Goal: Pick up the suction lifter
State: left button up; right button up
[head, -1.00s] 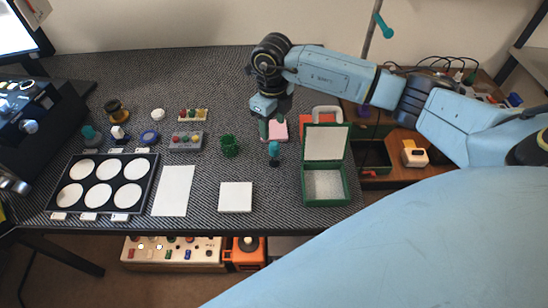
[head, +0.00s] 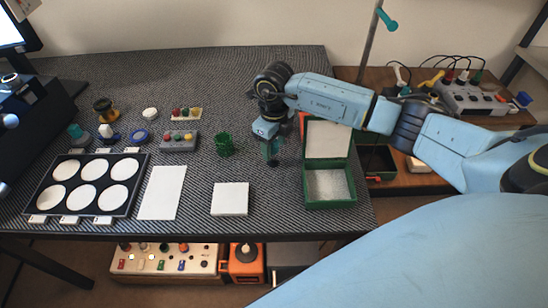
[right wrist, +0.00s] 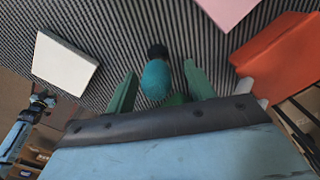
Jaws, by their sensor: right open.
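The suction lifter, a teal rounded bulb with a black end, shows in the right wrist view (right wrist: 157,80). It lies between the two green fingers of my right gripper (right wrist: 160,69), with a visible gap on each side. In the head view my right gripper (head: 271,152) points down over the lifter's spot, left of the green box, and mostly hides the lifter. The right gripper is open.
The open green box (head: 331,203) stands close on the right. A white pad (head: 230,199) lies front left, and a green cup (head: 224,145) stands to the left. In the right wrist view a pink block (right wrist: 227,12) and an orange object (right wrist: 275,60) are nearby.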

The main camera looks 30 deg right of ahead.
jog(key=shift+f, duration=0.1)
jog(key=c, duration=1)
